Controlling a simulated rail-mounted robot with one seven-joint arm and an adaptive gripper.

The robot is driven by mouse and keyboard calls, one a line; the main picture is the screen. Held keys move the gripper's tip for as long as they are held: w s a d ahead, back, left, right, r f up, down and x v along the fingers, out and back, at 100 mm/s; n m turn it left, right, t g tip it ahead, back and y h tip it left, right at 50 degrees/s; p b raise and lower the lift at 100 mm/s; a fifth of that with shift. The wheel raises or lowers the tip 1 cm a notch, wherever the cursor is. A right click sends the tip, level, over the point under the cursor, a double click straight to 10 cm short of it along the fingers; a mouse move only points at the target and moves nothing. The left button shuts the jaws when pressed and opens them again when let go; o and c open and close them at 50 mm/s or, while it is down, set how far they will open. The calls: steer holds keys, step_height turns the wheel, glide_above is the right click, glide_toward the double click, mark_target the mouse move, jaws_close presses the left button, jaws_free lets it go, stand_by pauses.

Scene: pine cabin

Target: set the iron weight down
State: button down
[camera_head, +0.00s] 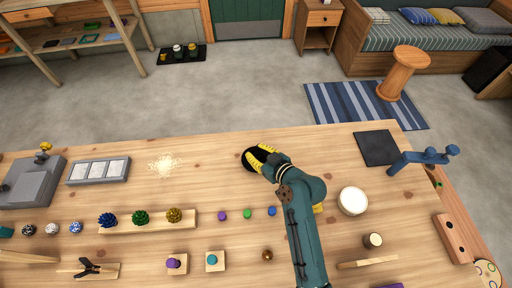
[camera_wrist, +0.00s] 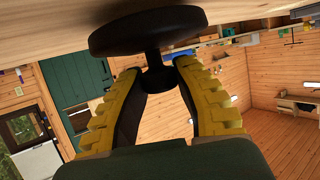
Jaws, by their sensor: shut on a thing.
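The iron weight (camera_head: 248,160) is a black disc at the far middle part of the wooden workbench. In the wrist view it shows as a wide dark disc (camera_wrist: 150,32) with a narrow neck and a small knob. My gripper (camera_head: 262,156), with yellow ribbed fingers, is shut on the knob end; the fingers stand on either side of it in the wrist view (camera_wrist: 158,76). The disc's flat face is towards the bench top and very close to it. I cannot tell whether it touches. Part of the weight is hidden by my fingers.
A pile of pale grains (camera_head: 165,164) lies left of the weight, and a grey three-part tray (camera_head: 98,171) farther left. A dark square mat (camera_head: 376,148) and a round white-topped object (camera_head: 352,200) are to the right. The bench around the weight is clear.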

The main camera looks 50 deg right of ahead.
steer(key=shift+w+d+f, duration=0.1)
steer(key=shift+f, duration=0.05)
steer(key=shift+f, duration=0.2)
steer(key=c, duration=0.9)
jaws_free()
steer(key=shift+f, duration=0.3)
